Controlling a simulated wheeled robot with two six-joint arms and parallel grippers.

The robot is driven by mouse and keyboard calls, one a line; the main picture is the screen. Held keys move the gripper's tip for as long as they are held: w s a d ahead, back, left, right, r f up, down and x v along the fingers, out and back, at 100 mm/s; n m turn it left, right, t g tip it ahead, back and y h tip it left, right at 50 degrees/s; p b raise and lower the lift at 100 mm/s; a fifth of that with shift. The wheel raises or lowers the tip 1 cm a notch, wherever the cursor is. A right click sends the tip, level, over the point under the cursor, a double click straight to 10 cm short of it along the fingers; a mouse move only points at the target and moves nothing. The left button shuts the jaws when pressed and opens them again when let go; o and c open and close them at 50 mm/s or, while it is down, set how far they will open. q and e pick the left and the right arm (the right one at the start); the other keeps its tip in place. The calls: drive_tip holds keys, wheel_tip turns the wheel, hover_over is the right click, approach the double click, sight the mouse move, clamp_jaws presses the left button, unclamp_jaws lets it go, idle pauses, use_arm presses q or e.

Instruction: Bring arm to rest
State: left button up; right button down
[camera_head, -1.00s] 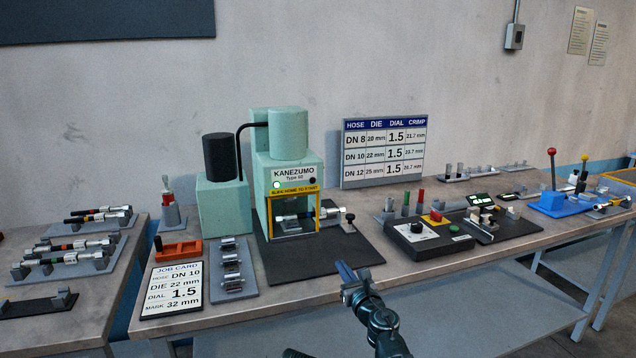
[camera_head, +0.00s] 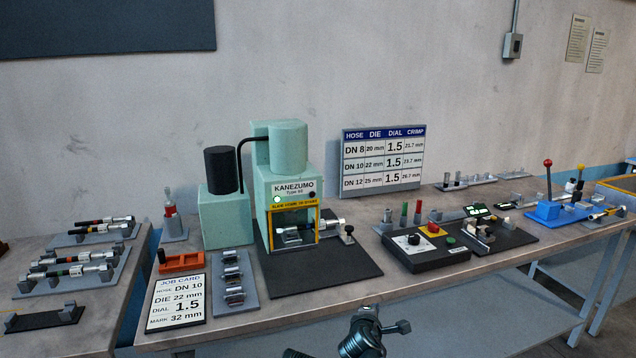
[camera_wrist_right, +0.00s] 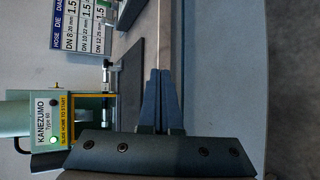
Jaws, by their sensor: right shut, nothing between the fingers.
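My right arm (camera_head: 365,332) shows at the bottom middle of the head view, in front of the bench's front edge. In the right wrist view my right gripper (camera_wrist_right: 160,72) has its two dark fingers together with nothing between them. It is clear of the bench things. My left gripper is in neither view now.
The green press (camera_head: 285,180) stands on a dark mat, with a metal-ended hose piece (camera_head: 310,228) at its opening. The job card (camera_head: 178,302), a grey die rack (camera_head: 234,283) and the black control box (camera_head: 425,248) lie near the front edge. Space before the bench is free.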

use_arm(q)
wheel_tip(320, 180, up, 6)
drive_tip(key=p, duration=0.4)
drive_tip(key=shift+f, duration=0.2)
use_arm(e)
drive_tip(key=s+a+f+m+g+y, duration=0.1)
drive_tip(key=s+a+f+m+g, duration=0.1)
drive_tip(key=s, duration=0.6)
drive_tip(key=s+a+f+m+g+y, duration=0.1)
drive_tip(key=s+a+f+m+g, duration=0.2)
drive_tip(key=s+m+g, duration=0.3)
drive_tip(key=s+a+f+m+g+y, duration=0.1)
drive_tip(key=s+a+f+m+g, duration=0.1)
drive_tip(key=s, duration=0.9)
drive_tip(key=a+m+g, duration=0.1)
drive_tip(key=m+g, duration=0.1)
drive_tip(key=m, duration=0.1)
drive_tip(key=shift+a+f+g, duration=0.2)
drive_tip(key=shift+a+g, duration=0.1)
